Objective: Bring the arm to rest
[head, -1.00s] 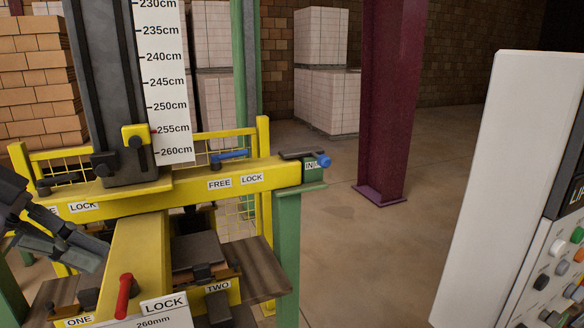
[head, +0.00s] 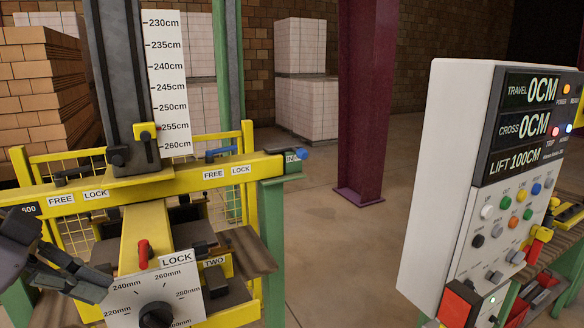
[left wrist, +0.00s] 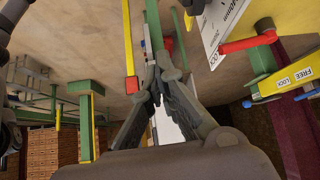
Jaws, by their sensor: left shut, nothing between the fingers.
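My left gripper (head: 100,285) is at the lower left of the head view, in front of the yellow frame and beside the dial plate (head: 120,300). Its dark fingers are shut with nothing between them. In the left wrist view the fingertips (left wrist: 157,92) come together in the middle, clear of the things behind them. My right gripper cannot be made out.
The yellow crossbeam (head: 130,188) with FREE and LOCK labels and a red lever (head: 144,254) stand close to my left gripper. The control panel (head: 440,170) reads travel 0, cross 0, lift 100 cm. Open floor (head: 335,260) lies between them.

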